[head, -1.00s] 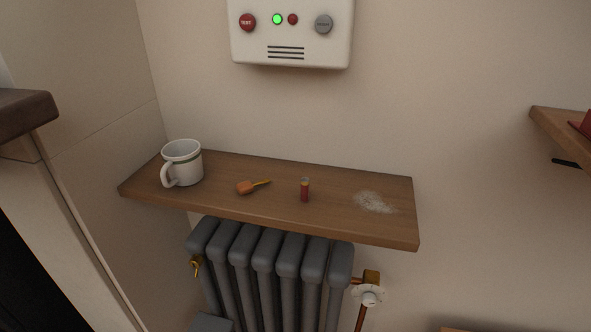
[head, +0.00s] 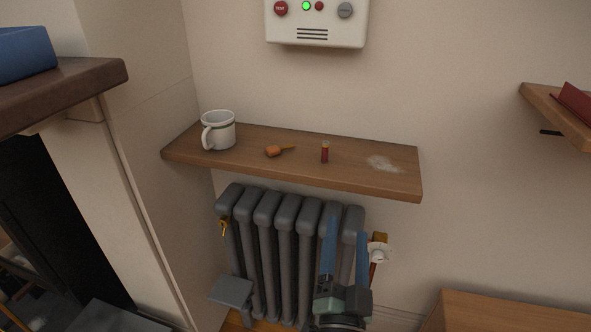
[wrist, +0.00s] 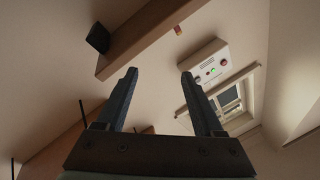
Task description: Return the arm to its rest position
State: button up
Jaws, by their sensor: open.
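My gripper (head: 345,238) is in the lower middle of the head view, pointing up with its two blue fingers apart and nothing between them. It stands in front of the right end of the grey radiator (head: 270,215), below the wooden shelf (head: 375,178). In the wrist view my gripper (wrist: 158,82) is also open and empty. That view looks upward past the shelf's underside (wrist: 150,35) to the white wall box (wrist: 208,62).
The shelf holds a white mug (head: 219,130), a small orange-brown object (head: 273,151), a red cylinder (head: 325,153) and a pale powdery patch (head: 383,163). A fireplace mantel (head: 75,85) juts in at left. Another shelf (head: 560,112) and a low wooden top (head: 510,312) are at right.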

jog(key=s+a+r+n+t+y, duration=0.1)
jog(key=a+r+n+t, duration=0.15)
jog(key=r, duration=1.05)
jog(key=s+a+r+n+t+y, duration=0.1)
jog(key=s+a+r+n, duration=0.15)
jog(key=r, duration=1.15)
jog(key=s+a+r+n+t+y+p, duration=0.1)
jog(key=s+a+r+n+t, duration=0.1)
jog(key=s+r, duration=0.45)
jog(key=s+a+r+n+t, duration=0.1)
jog(key=s+r+n, duration=0.25)
jog(key=r, duration=0.55)
notch_tip(320, 180, up, 24)
jog(key=p, duration=2.5)
jog(key=shift+a+r+m, duration=0.2)
jog(key=shift+r+m, duration=0.05)
jog(key=shift+m, duration=0.2)
